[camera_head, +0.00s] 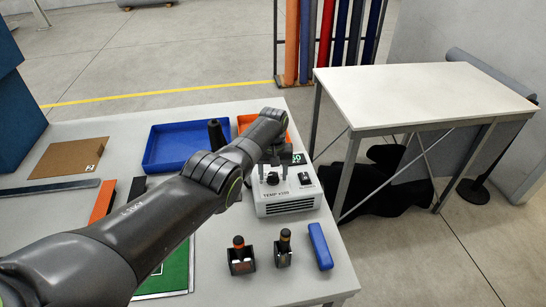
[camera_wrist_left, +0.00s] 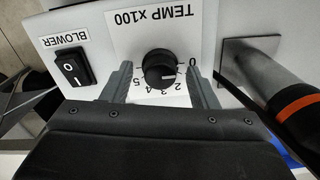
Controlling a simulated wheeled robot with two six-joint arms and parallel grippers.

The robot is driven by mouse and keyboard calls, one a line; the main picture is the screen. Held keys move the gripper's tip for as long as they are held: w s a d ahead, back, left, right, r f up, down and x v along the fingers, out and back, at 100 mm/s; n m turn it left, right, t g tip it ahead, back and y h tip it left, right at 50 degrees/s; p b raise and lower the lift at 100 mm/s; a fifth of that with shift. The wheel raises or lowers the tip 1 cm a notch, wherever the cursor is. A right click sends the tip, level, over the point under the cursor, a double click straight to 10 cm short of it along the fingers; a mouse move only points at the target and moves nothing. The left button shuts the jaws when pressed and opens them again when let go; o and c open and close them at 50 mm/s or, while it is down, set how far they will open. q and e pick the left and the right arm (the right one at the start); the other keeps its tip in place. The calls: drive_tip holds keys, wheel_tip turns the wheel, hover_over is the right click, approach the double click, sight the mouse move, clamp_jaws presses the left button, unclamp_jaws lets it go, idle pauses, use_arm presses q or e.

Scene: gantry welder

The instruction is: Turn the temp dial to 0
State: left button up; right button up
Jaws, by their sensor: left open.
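The temp dial (camera_wrist_left: 158,70) is a black round knob on a white panel marked TEMP x100. In the left wrist view its scale is upside down, with 0 to the right and several higher numbers around it. A pale mark shows on the knob; I cannot tell exactly which number it points to. My left gripper (camera_head: 273,170) is open over the dial (camera_head: 272,179) on the white control box (camera_head: 287,203). In the left wrist view its two fingers stand on either side of the knob, apparently not closed on it. My right gripper is not in view.
A black BLOWER switch (camera_wrist_left: 75,67) sits beside the dial. A green-lit display (camera_head: 297,159) is behind it. Two tools in holders (camera_head: 241,257) and a blue block (camera_head: 320,246) stand in front. A blue tray (camera_head: 183,146) lies left. A white table (camera_head: 425,92) stands right.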

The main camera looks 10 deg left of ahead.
sight(273, 175)
use_arm(q)
wheel_tip(273, 175, up, 6)
drive_tip(key=shift+r+p, duration=0.1)
drive_tip(key=shift+p, duration=0.5)
wheel_tip(273, 175, up, 11)
drive_tip(key=b, duration=0.3)
